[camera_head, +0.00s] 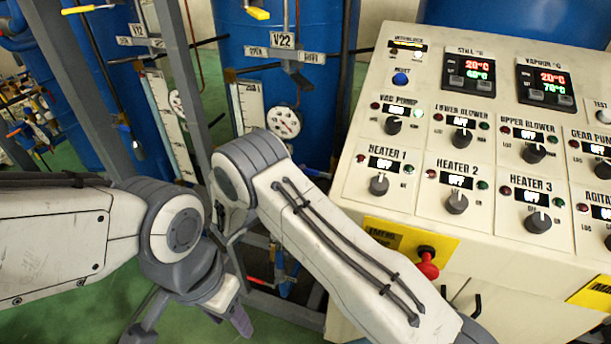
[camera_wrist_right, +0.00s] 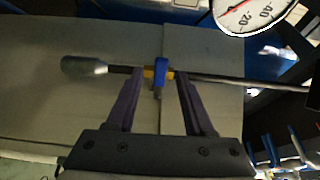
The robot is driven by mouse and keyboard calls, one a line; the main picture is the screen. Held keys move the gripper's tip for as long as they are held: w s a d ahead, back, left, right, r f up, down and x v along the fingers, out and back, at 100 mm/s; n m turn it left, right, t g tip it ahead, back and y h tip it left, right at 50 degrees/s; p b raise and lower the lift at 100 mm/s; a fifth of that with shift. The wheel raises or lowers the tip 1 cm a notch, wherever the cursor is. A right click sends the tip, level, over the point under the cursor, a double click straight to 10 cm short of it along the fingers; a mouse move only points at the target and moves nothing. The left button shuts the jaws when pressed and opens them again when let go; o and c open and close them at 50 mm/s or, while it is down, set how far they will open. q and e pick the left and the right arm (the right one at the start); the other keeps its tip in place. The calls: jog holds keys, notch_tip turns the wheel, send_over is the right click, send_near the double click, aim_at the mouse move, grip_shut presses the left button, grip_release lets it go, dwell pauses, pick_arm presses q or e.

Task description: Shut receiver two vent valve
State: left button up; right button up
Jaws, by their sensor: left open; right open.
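In the right wrist view, a small valve with a blue handle (camera_wrist_right: 160,66) and a yellow body sits on a thin horizontal pipe (camera_wrist_right: 225,79). My right gripper (camera_wrist_right: 160,78) is open, with its purple fingers on either side of the handle and nothing clamped; contact cannot be told. The head view does not show its fingers clearly behind my right arm. A V22 plate (camera_head: 284,41) with OPEN and SHUT labels stands on the blue drum rack; whether this valve belongs to it cannot be told. My left gripper (camera_head: 190,328) is open and empty, low at the left.
A round gauge (camera_head: 284,122) hangs below the V22 plate; a gauge also shows in the right wrist view (camera_wrist_right: 258,12). The control panel (camera_head: 440,140) with knobs and a red emergency button (camera_head: 427,268) fills the right. Grey frame posts (camera_head: 182,70) stand close to my arms.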

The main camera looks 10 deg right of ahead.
jog(key=b+v, duration=0.1)
jog(key=v, duration=0.5)
jog(key=shift+a, duration=0.15)
jog(key=shift+s, duration=0.1)
